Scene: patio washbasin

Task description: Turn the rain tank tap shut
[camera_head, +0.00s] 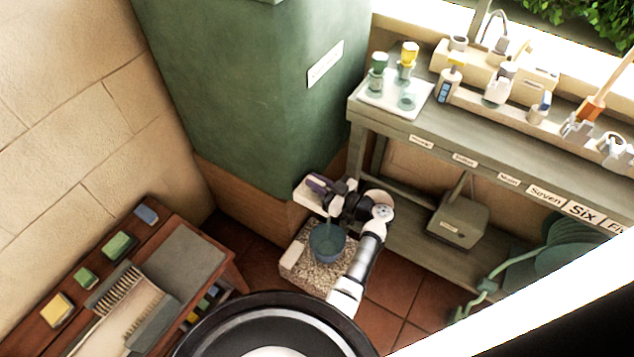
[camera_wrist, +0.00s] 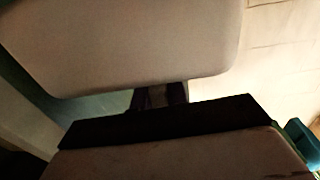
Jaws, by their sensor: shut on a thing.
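The green rain tank (camera_head: 265,95) stands at the back in the head view, on a wooden base. My gripper (camera_head: 320,190) is low at its front, by the tap. It is shut on the small purple tap handle (camera_head: 318,183), which also shows between the two pale fingers in the wrist view (camera_wrist: 160,97). Most of the tap is hidden by my gripper and wrist. A teal bucket (camera_head: 327,243) stands just below on a pebbled block (camera_head: 318,272). I cannot tell clearly whether water runs into it.
A grey bench (camera_head: 450,140) with bottles, a white tray (camera_head: 392,100) and labels runs along the right. A grey box (camera_head: 458,222) and a green hose (camera_head: 545,255) are below it. A wooden bench (camera_head: 50,318) with brushes and sponges stands at left.

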